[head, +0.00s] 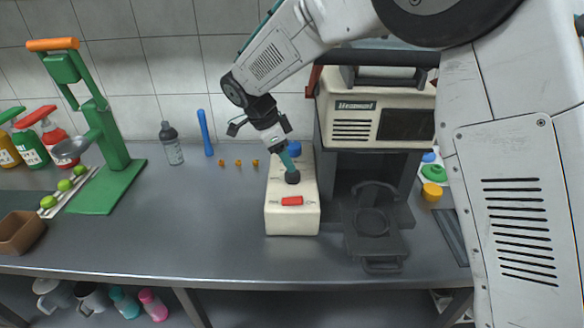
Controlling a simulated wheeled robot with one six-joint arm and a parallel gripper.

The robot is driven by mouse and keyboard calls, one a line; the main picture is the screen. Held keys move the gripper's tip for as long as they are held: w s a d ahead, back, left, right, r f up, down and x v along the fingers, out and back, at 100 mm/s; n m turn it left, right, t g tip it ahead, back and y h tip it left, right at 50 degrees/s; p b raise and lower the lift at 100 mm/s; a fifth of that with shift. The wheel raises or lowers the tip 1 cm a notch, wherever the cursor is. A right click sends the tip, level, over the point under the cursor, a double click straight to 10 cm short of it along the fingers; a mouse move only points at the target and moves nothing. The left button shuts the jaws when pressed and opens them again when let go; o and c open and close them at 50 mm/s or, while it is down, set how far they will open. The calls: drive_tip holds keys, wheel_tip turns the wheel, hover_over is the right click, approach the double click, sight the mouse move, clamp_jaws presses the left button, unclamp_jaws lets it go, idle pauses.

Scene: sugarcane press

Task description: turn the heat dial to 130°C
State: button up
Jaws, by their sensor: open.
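A cream control box (292,222) stands on the counter, left of the press machine. It has a red switch (292,201) near its front and a blue knob (294,148) at its back. A dark round piece (292,177) sits on its top between them; it looks like a dial. My gripper (290,170) points down over the box, its teal finger at or just above this dark piece. It is open, but the gap is hard to see. Whether it touches is unclear. The scale marks and the dial's setting are too small to read.
The cream and black machine (352,125) stands close right of the box, with a dark tray (375,240) in front. A green press (105,150), a grey bottle (171,145) and a blue stick (205,132) are left.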

sight(292, 177)
drive_tip(key=x, duration=0.5)
drive_tip(key=shift+a+f, duration=0.2)
drive_tip(key=shift+f, duration=0.25)
drive_tip(key=c, duration=1)
